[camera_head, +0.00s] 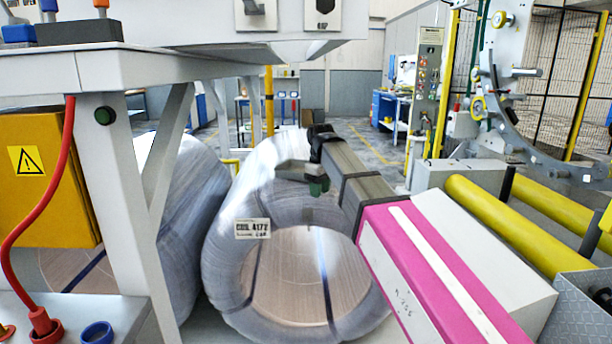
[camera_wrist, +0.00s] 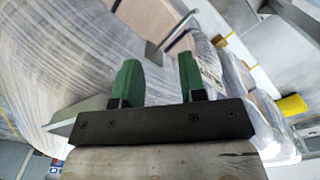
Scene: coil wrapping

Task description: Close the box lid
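A yellow box (camera_head: 45,190) with a black-and-yellow warning sign hangs under the grey bench at the left of the head view. I cannot tell which part is its lid, or whether that is open or shut. My gripper (camera_head: 318,187) is well to the right of the box, in front of a wrapped coil (camera_head: 222,255). In the wrist view, the green fingers of my gripper (camera_wrist: 157,70) stand apart with nothing held between them. The wrapped coil (camera_wrist: 70,60) fills much of that view behind the fingers. The box does not clearly show there.
The grey bench (camera_head: 150,68) and its leg stand between my gripper and the box. A red cable (camera_head: 38,200) runs in front of the box. A second coil (camera_head: 190,215) is partly behind the bench leg. Yellow rollers (camera_head: 510,215) lie at the right.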

